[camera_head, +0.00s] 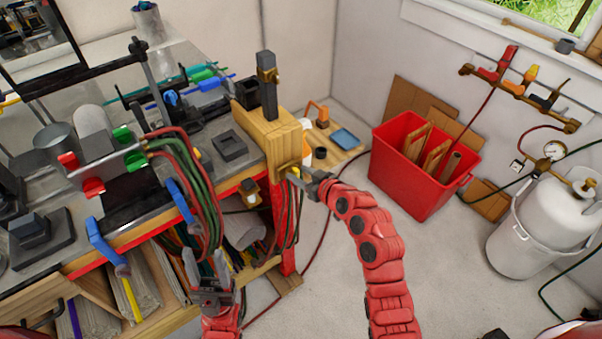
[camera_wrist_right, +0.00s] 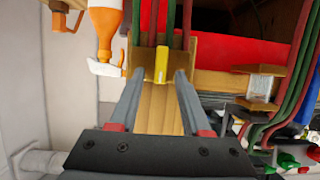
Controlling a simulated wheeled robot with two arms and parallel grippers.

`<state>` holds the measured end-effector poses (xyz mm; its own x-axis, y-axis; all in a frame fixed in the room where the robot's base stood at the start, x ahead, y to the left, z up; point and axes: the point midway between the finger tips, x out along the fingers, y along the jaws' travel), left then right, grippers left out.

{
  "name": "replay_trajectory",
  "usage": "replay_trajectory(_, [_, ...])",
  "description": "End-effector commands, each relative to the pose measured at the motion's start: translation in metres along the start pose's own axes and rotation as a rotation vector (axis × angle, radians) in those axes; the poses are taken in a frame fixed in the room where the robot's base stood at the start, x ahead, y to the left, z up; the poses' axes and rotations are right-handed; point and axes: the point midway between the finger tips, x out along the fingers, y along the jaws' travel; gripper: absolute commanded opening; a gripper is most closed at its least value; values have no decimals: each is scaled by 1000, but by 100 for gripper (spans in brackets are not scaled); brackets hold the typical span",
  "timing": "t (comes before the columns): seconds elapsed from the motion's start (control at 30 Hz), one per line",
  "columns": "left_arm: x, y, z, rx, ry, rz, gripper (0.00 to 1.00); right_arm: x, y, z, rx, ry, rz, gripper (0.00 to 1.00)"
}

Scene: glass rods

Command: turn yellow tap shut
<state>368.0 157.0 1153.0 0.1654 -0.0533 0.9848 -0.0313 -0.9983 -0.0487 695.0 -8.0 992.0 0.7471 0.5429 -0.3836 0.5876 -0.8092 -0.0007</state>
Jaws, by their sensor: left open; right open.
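A small yellow lever (camera_wrist_right: 161,63), which looks like the yellow tap, stands in front of a wooden block at the bench corner. In the right wrist view it sits between and just beyond my right gripper's two fingertips (camera_wrist_right: 157,80). I cannot tell whether the fingers touch it. In the head view my right gripper (camera_head: 301,181) is at the bench's front right corner, beside a brass-coloured bracket (camera_head: 284,166), and largely covers the tap. It is open. My left gripper (camera_head: 205,264) is open and empty, low in front of the bench shelf.
Red and green hoses (camera_head: 200,185) hang down the bench front close to both grippers. A red bin (camera_head: 405,175) and a white gas cylinder (camera_head: 545,230) stand on the floor at right. A wall manifold (camera_head: 520,92) carries coloured levers. Floor between bench and bin is fairly clear.

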Motion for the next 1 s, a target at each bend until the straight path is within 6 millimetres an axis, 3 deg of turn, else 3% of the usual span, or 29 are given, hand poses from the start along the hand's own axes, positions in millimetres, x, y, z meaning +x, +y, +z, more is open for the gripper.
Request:
replay_trajectory(0.1, [0,0,0,0,0,0,50,0,0,0,0,0,0,46])
replay_trajectory(0.37, [0,0,0,0,0,0,50,0,0,0,0,1,0,0])
replay_trajectory(0.77, [-3,0,0,0,0,0,50,0,1,0,10,1,-3,0])
replay_trajectory(1.0, [-20,1,4,0,0,0,50,1,5,3,92,5,-34,0])
